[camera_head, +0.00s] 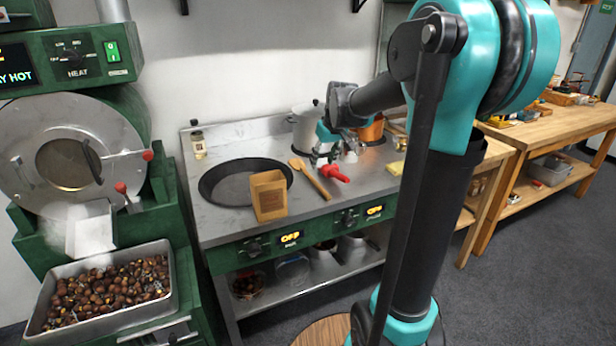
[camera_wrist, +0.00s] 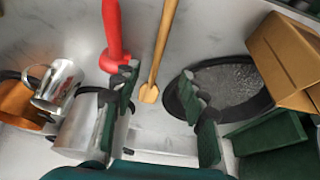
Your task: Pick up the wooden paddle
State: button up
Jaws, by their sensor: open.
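The wooden paddle (camera_head: 313,182) lies on the steel counter, right of the black pan. In the wrist view, the paddle (camera_wrist: 163,40) runs down from the top edge, its rounded end between my fingers in the picture. My gripper (camera_head: 325,158) is over the counter near the paddle and the red-handled tool. In the wrist view, my gripper (camera_wrist: 155,92) has its fingers spread wide, with nothing held between them. I cannot tell its exact height above the paddle.
A red-handled tool (camera_head: 335,174) lies close beside the paddle. A silver pot (camera_head: 303,128) stands behind. A tray of chestnuts (camera_head: 170,305) sits at lower left.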

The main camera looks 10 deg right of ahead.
send_near(317, 183)
jog(key=shift+w+a+f, duration=0.25)
jog(key=shift+w+f, duration=0.45)
jog(key=shift+f, duration=0.3)
jog(key=shift+s+x, duration=0.15)
jog(key=shift+x, duration=1.4)
jog(key=shift+s+x, duration=0.1)
jog(key=shift+x, duration=1.45)
jog(key=shift+d+f, duration=0.1)
jog(key=shift+d, duration=0.05)
grip_shut()
